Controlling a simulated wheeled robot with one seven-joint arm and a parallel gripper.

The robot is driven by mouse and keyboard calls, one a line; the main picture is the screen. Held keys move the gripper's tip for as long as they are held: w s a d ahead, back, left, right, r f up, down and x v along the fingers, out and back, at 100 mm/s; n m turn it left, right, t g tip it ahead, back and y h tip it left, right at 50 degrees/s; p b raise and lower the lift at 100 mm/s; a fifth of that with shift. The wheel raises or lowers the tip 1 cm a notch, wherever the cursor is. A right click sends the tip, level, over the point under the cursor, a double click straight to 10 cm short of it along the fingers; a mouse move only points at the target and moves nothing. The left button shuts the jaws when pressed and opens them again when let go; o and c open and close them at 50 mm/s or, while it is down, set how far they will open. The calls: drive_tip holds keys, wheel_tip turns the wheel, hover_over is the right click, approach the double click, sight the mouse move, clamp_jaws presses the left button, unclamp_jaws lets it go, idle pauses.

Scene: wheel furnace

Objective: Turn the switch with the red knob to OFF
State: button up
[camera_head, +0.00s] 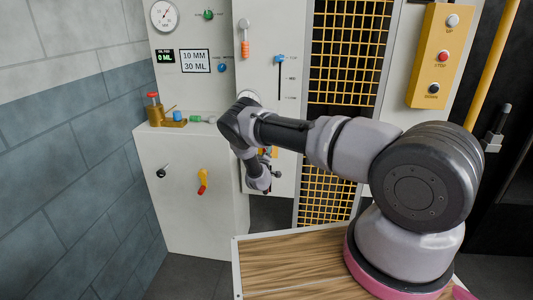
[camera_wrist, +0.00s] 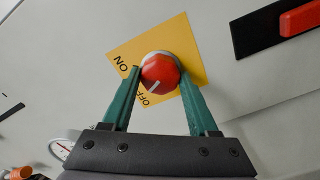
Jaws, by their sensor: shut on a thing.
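The red knob (camera_wrist: 161,68) sits on a tilted yellow plate (camera_wrist: 183,37) on a light panel in the wrist view. The plate carries the words ON and OFF to the left of and below the knob. A white mark on the knob's lower part lies on the side near OFF. My gripper (camera_wrist: 160,78) has its green fingers on both sides of the knob and is shut on it. In the head view, my arm hides most of the knob and plate.
A red-and-black part (camera_wrist: 270,30) is at the upper right in the wrist view. In the head view, a cabinet (camera_head: 190,220) with a red-yellow handle (camera_head: 202,182) stands left, a yellow button box (camera_head: 431,58) is right, and a wooden-topped surface (camera_head: 290,262) is below.

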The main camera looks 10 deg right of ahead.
drive_tip(key=shift+n, duration=0.9)
drive_tip(key=o, duration=1.4)
drive_tip(key=shift+c, duration=0.2)
drive_tip(key=v, duration=1.1)
drive_tip(key=shift+w, duration=0.1)
